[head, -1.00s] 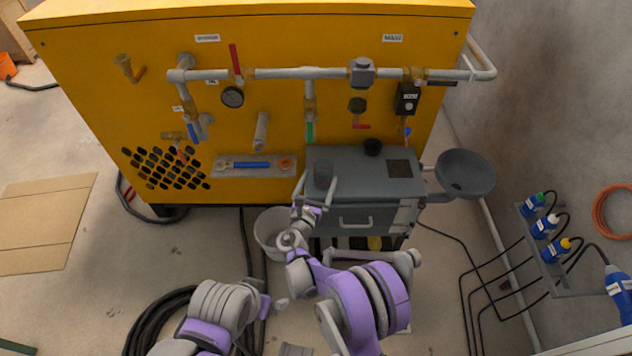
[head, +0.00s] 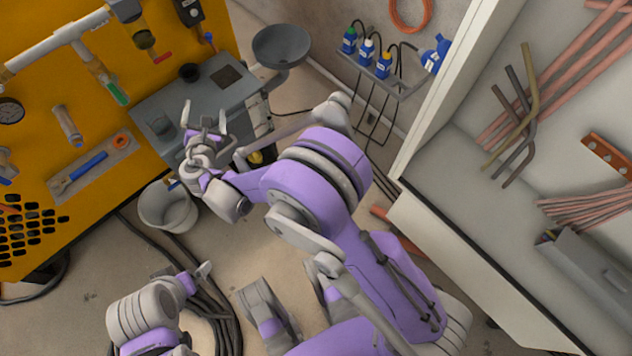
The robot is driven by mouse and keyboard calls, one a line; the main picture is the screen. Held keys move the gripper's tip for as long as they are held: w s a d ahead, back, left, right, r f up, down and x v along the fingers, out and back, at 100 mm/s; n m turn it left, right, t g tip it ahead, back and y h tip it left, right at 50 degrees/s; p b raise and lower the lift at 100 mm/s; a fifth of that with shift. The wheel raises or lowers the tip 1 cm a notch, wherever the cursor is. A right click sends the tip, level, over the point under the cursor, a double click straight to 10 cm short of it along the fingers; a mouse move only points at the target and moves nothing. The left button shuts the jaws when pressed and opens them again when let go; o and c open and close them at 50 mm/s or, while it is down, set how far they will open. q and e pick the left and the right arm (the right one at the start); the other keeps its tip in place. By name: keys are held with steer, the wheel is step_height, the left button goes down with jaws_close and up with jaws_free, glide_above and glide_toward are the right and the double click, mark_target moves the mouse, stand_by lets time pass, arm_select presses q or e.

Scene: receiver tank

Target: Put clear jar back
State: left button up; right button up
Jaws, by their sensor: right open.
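A small see-through greyish jar (head: 159,123) stands upright on the left part of the top of the grey cabinet (head: 205,100). My right gripper (head: 204,116) is open, with its two fingers apart and nothing seen between them. It is just right of the jar in the head view, apart from it in the picture; the height between them is hard to judge. My left arm is low at the left, and its end, where the left gripper (head: 203,272) seems to be, is too small to read.
A black cup (head: 189,72) and a dark square patch lie on the cabinet top. A grey funnel bowl (head: 282,45) juts out behind. A white bucket (head: 168,207) stands on the floor. A tool tray (head: 95,165) is on the yellow tank. A white shelf unit with pipes is at right.

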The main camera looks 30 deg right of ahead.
steer(key=s+d+r+m+g, duration=0.2)
steer(key=s+d+m+g, duration=0.1)
steer(key=s+d+m, duration=0.5)
steer(key=s+d+r+m+g, duration=0.25)
steer(key=s+d+m, duration=0.35)
steer(key=s+d, duration=0.3)
steer(key=s+f+m+g+y, duration=0.1)
steer(key=s+m+g+y, duration=0.1)
steer(key=s+m, duration=0.4)
steer(key=s+d+f+m+g+y, duration=0.1)
steer(key=s+m, duration=0.5)
steer(key=s, duration=0.9)
steer(key=shift+f+m+g+y, duration=0.3)
steer(key=shift+f+g+y, duration=0.35)
steer(key=shift+g+y, duration=0.1)
